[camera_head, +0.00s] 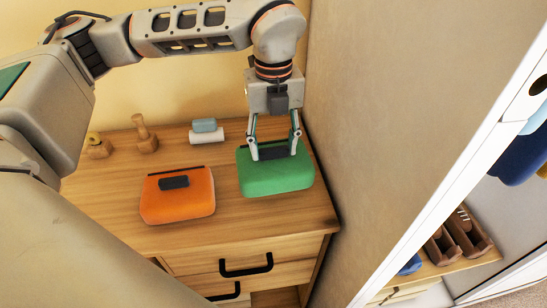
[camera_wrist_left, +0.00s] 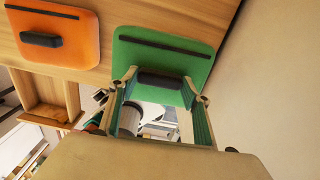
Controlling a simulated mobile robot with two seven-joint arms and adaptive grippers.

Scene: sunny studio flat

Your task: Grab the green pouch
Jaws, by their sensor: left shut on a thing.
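The green pouch (camera_head: 277,181) is at the right end of the wooden dresser top, close to the wall. My left gripper (camera_head: 273,153) reaches down from above, its two fingers shut on the dark handle on the pouch's upper face. In the left wrist view the green pouch (camera_wrist_left: 150,58) is ahead, and the handle (camera_wrist_left: 160,80) lies between the fingertips of the left gripper (camera_wrist_left: 160,84). I cannot tell whether the pouch rests on the wood or is slightly raised. My right gripper is out of view.
An orange pouch (camera_head: 180,205) with a dark handle lies left of the green one. Behind stand wooden pieces (camera_head: 146,142) and a blue-and-white item (camera_head: 206,133). The wall (camera_head: 365,130) is close on the right. Drawers with black handles (camera_head: 245,267) are in front.

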